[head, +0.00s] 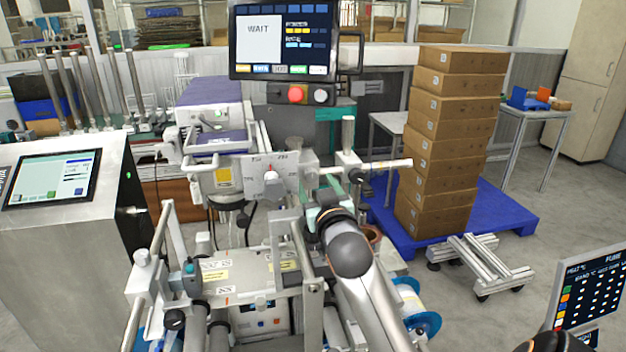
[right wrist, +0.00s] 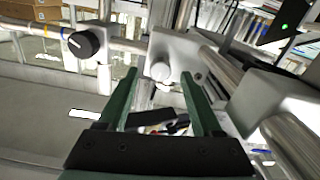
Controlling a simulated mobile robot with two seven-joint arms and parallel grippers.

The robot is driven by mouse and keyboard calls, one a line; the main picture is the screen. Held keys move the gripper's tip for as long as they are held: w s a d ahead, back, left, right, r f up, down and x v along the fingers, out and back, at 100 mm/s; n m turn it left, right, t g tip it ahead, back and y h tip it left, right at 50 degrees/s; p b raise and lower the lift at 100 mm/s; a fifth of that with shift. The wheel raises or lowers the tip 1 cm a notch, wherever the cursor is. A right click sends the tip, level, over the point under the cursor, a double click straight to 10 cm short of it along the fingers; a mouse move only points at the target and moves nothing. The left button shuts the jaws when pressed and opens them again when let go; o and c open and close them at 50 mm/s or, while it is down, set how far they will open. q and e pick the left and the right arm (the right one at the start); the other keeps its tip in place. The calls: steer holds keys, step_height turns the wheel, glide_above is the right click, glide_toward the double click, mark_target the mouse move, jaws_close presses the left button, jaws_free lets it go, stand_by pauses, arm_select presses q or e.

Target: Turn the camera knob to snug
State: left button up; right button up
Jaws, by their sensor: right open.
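A round black knob with a pale mark (right wrist: 83,44) sits on a clamp on a horizontal rod in the right wrist view. It also shows in the head view (head: 357,176). A grey rounded knob (right wrist: 162,70) on a grey block appears between my right fingertips. I cannot tell which one is the camera knob. My right gripper (right wrist: 157,78) has two green fingers spread apart, with nothing visibly held. Whether they touch the grey knob is unclear. In the head view my right arm hides most of this gripper. My left gripper is not in view.
The rod (head: 390,163) and a thick rail (right wrist: 285,135) crowd the right gripper. A screen reading WAIT (head: 258,32) stands above the machine. A stack of boxes (head: 452,140) rests on a blue pallet (head: 515,212) to the right.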

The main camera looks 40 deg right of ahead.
steer(key=shift+x, duration=0.9)
jaws_close()
